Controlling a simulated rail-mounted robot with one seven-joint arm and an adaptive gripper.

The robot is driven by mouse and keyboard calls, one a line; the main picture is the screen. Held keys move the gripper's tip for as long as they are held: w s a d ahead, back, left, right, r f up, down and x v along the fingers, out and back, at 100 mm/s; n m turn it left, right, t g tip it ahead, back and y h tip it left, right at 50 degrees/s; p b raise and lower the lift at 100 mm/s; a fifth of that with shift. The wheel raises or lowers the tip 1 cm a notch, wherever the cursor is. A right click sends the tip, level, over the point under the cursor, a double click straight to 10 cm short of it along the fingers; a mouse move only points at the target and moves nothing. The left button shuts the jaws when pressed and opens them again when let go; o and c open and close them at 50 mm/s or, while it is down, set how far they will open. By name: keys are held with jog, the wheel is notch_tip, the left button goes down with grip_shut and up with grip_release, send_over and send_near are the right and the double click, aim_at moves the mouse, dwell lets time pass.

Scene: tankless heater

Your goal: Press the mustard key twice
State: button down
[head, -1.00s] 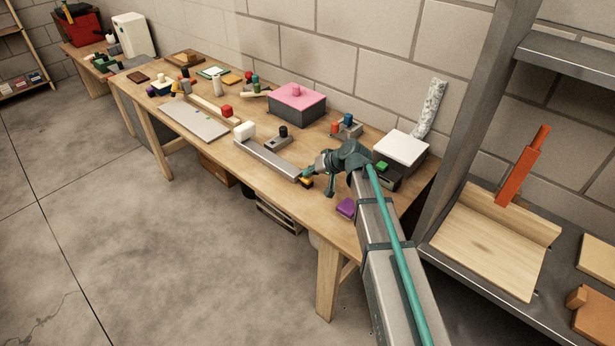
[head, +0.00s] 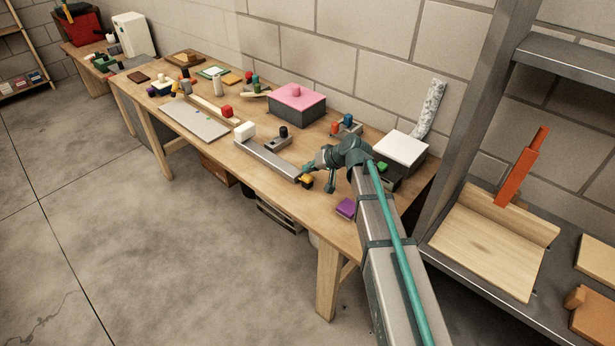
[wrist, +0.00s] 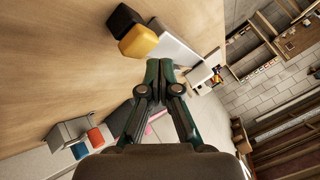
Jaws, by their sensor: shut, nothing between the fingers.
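The mustard key (head: 307,178) is a small yellow-orange cap on a dark block, near the front edge of the wooden table. In the wrist view the mustard key (wrist: 138,41) shows beside its black base (wrist: 124,20), just beyond my fingertips and slightly to their left. My gripper (head: 307,170) is shut and empty, close to the key. The wrist view shows its two fingertips (wrist: 160,66) together, with a small visible gap to the key. I cannot tell from these views whether the key is pressed in.
A long grey bar (head: 268,160) lies directly left of the key. A purple block (head: 346,208) sits to its right near the edge. A pink-topped box (head: 296,103), a grey block with a black knob (head: 282,138) and a white-topped box (head: 401,148) stand further back.

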aim_at(309, 177)
jog(key=shift+r+p, duration=1.1)
jog(key=shift+r, duration=1.45)
